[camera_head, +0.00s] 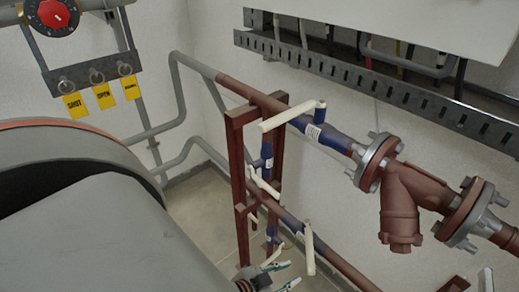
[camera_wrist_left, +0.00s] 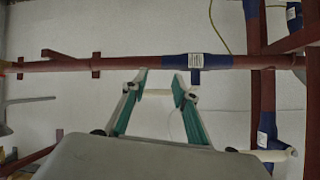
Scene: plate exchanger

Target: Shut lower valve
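The lower red pipe carries a blue valve (camera_head: 291,221) with a cream lever (camera_head: 309,250) that hangs downward in the head view. In the left wrist view a blue valve body (camera_wrist_left: 195,61) with a white label sits on the red pipe, and a cream bar (camera_wrist_left: 157,92) shows between my fingers, roughly along the pipe. My left gripper (camera_head: 282,274) has teal fingertips and is at the bottom of the head view, left of the lever. In the left wrist view the gripper (camera_wrist_left: 160,82) is open. Whether it touches the bar I cannot tell. My right gripper is not in view.
An upper blue valve (camera_head: 322,133) with a cream lever sits above. A dark red frame (camera_head: 238,180) supports the pipes. A flanged red strainer (camera_head: 401,205) is at right. A perforated metal tray (camera_head: 380,82) runs along the wall. Yellow tags (camera_head: 103,97) hang at upper left.

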